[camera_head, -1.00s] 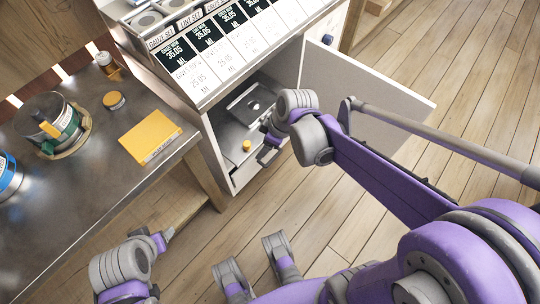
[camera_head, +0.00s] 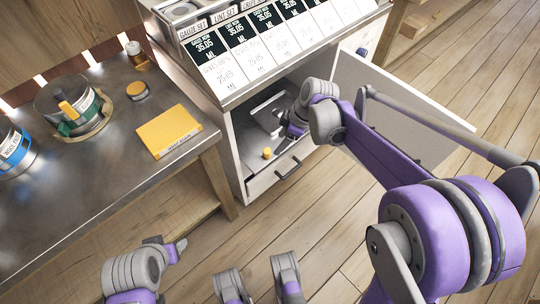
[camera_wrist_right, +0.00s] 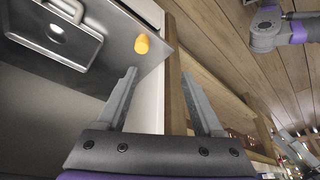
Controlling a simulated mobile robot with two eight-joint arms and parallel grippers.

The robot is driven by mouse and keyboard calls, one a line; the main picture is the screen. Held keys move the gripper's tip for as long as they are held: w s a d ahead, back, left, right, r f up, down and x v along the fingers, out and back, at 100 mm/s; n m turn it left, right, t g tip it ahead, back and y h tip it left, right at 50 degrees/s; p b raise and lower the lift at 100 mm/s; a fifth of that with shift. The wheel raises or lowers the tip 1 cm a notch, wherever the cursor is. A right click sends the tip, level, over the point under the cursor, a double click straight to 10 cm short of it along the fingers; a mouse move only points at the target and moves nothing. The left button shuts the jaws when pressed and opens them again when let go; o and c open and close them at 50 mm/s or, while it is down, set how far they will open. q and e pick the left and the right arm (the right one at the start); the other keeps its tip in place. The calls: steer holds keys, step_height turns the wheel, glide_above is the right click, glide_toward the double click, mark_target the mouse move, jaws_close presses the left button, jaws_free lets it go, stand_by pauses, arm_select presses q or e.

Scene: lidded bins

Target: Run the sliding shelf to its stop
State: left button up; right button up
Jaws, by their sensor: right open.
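The sliding shelf (camera_head: 255,161) sits low in the open cabinet, with a pale front and a dark bar handle (camera_head: 288,170). How far it is drawn out is hard to judge. A grey case (camera_head: 268,113) and a small yellow cylinder (camera_head: 267,153) stand on it. My right gripper (camera_head: 296,131) is over the shelf's right part, its fingers partly hidden in the head view. In the wrist view the right gripper (camera_wrist_right: 159,73) is open and empty, near the shelf's pale front edge. My left gripper (camera_head: 178,248) is low left, away from the shelf; its jaws are unclear.
The open cabinet door (camera_head: 400,110) stands right of the shelf, beside my right arm. A metal table (camera_head: 90,190) at left holds a yellow box (camera_head: 169,131), a pot (camera_head: 75,108) and small jars. The wooden floor (camera_head: 330,215) before the shelf is clear.

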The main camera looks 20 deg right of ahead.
steer(key=n+b, duration=0.2)
glide_toward(267, 150)
steer(key=shift+y, duration=0.3)
steer(key=b+x, duration=0.1)
steer(key=x, duration=0.2)
steer(key=b+x, duration=0.1)
steer(key=x, duration=0.3)
steer(key=b+x, duration=0.1)
steer(key=x, duration=0.2)
steer(key=shift+d+f, duration=0.2)
steer(key=shift+f, duration=0.15)
arm_select(q)
step_height(267, 150, down, 7)
steer(key=shift+w, duration=0.45)
steer(key=shift+f, duration=0.1)
arm_select(e)
steer(key=shift+s, duration=0.1)
jaws_close()
